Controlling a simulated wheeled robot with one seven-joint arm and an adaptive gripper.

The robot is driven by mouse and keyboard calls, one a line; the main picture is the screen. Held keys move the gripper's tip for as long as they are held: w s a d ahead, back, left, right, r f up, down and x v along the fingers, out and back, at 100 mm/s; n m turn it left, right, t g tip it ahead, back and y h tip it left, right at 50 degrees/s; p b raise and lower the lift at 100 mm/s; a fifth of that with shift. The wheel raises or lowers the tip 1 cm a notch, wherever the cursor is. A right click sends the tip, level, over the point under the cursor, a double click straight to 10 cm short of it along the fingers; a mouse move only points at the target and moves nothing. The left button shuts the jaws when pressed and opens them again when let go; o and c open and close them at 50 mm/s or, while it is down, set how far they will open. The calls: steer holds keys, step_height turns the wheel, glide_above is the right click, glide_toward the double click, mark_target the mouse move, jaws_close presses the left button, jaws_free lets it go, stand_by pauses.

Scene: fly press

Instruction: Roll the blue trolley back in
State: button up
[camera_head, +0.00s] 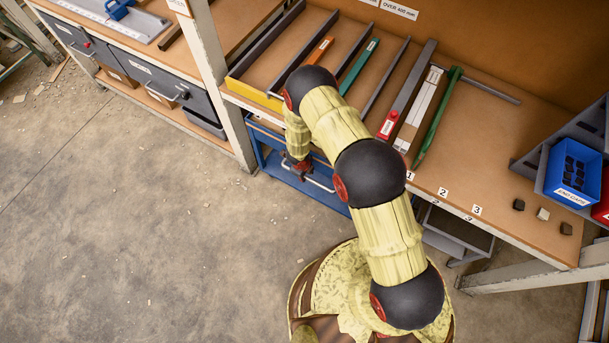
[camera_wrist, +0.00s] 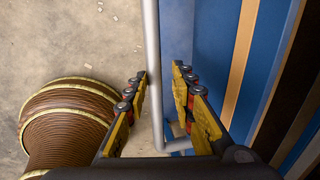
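The blue trolley (camera_head: 270,168) stands under the bench, partly hidden by my arm and the bench top. Its grey bar handle (camera_head: 319,184) runs along its front side. My gripper (camera_head: 300,169) is at that handle, pointing down. In the wrist view, the handle (camera_wrist: 152,65) runs between the two yellow fingers of my gripper (camera_wrist: 160,75). The fingers are apart, with a gap visible on both sides of the bar. The trolley's blue side (camera_wrist: 212,60) is just right of the fingers. I cannot tell how far the trolley sticks out.
The bench top (camera_head: 480,135) holds bars in a rack, a blue bin of end caps (camera_head: 572,172) and small blocks. A bench post (camera_head: 222,85) stands left of the trolley. A grey trolley (camera_head: 455,232) is under the bench to the right.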

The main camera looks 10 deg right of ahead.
steer(key=o, duration=0.3)
step_height(320, 180, up, 12)
steer(key=s+a, duration=0.1)
steer(key=s, duration=0.1)
steer(key=shift+a, duration=0.25)
steer(key=shift+f, duration=0.15)
stand_by(0.6)
